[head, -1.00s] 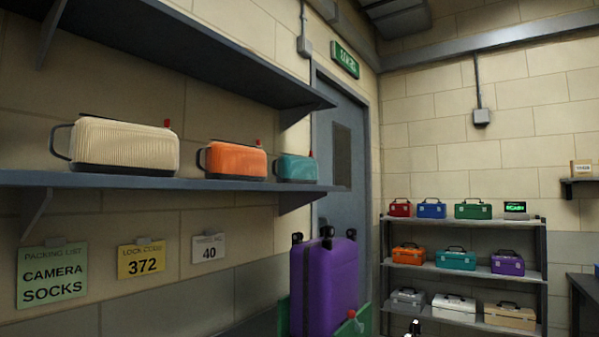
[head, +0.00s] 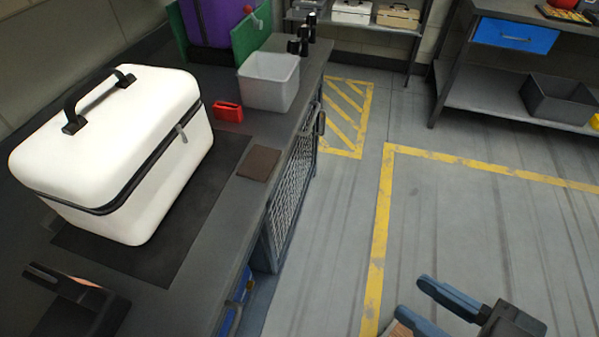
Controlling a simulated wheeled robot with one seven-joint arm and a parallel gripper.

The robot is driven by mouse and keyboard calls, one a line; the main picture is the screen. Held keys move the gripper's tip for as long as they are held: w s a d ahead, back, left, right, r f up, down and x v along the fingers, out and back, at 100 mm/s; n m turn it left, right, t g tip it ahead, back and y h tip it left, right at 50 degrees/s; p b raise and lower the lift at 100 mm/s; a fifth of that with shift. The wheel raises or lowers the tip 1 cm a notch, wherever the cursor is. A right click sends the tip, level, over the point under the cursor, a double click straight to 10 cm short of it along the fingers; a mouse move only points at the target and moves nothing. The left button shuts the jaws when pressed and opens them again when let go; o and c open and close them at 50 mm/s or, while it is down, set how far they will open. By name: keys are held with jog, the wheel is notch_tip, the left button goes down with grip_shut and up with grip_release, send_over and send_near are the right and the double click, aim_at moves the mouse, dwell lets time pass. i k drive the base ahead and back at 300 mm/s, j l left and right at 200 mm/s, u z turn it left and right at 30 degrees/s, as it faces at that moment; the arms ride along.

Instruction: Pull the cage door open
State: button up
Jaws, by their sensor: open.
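The cage door (head: 289,195) is a grey wire-mesh panel in a metal frame, set in the front of the dark bench in the head view. It is seen at a steep slant and looks shut. A dark upright handle (head: 320,123) shows near its far edge. My gripper (head: 415,300) is at the bottom right, over the open floor, well apart from the door. What lies behind the mesh cannot be made out.
On the bench top (head: 200,300) stand a white case (head: 120,150), a grey bin (head: 268,82), a red item (head: 228,111) and a brown pad (head: 259,163). A blue-drawer workbench (head: 480,75) stands at the back right. The floor (head: 470,225) with yellow lines is clear.

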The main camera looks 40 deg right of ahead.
aim_at(275, 262)
jog(key=i+l+z, duration=0.25)
jog(key=i+l, duration=0.15)
jog(key=i+l+z, duration=0.55)
jog(key=i, duration=0.3)
